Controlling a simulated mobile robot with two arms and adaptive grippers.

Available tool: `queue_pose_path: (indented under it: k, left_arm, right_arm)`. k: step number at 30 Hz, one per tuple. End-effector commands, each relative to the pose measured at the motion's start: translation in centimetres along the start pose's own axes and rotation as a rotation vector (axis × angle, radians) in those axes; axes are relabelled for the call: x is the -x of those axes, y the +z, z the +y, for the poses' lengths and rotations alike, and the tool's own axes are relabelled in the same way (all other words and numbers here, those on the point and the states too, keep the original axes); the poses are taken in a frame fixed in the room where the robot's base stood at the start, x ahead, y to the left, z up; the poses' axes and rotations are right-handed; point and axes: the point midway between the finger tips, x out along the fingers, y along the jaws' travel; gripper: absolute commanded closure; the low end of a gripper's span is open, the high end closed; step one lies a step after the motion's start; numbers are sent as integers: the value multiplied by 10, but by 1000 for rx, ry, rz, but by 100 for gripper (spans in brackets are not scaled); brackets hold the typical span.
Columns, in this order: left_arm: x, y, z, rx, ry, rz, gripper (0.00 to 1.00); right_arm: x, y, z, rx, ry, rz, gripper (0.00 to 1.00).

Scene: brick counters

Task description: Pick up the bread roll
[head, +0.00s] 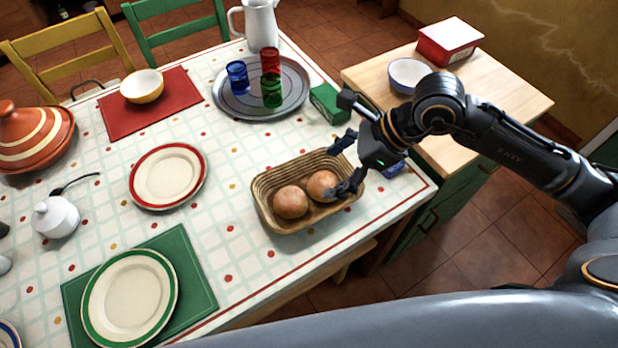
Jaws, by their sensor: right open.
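Two round brown bread rolls lie side by side in a woven basket (290,172) near the table's right edge. The left roll (290,202) is fully visible from above. The right roll (322,185) is close to my right gripper (343,164), which reaches in from the right over the basket's right end. Its jaws are open, with one finger near the basket's far rim and the other beside or over the right roll. I cannot tell whether that finger touches the roll. My left gripper is not in view.
A green box (328,103) and a tray (226,99) with coloured cups stand behind the basket. A red-rimmed plate (167,177) is to its left. A wooden-topped counter (480,125) with a white bowl (409,76) stands right. Tablecloth is clear between basket and plate.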

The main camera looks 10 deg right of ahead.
Motion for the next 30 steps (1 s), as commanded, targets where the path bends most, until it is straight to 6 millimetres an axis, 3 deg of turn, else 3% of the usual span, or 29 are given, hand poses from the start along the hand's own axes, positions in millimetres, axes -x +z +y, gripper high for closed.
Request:
queue_pose_path:
  k: [3, 7, 18, 26, 30]
  left_arm:
    - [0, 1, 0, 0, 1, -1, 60]
    - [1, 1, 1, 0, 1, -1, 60]
    - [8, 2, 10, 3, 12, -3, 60]
    - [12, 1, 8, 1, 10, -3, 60]
    - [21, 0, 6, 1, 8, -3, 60]
  right_arm:
    - [14, -31, -21, 46, -81, 155, 19]
    - [12, -45, -29, 58, -107, 214, 19]
    - [-53, -58, -36, 57, -105, 213, 19]
    - [-72, -62, -39, 56, -105, 213, 19]
    - [-92, -67, -43, 56, -104, 214, 19]
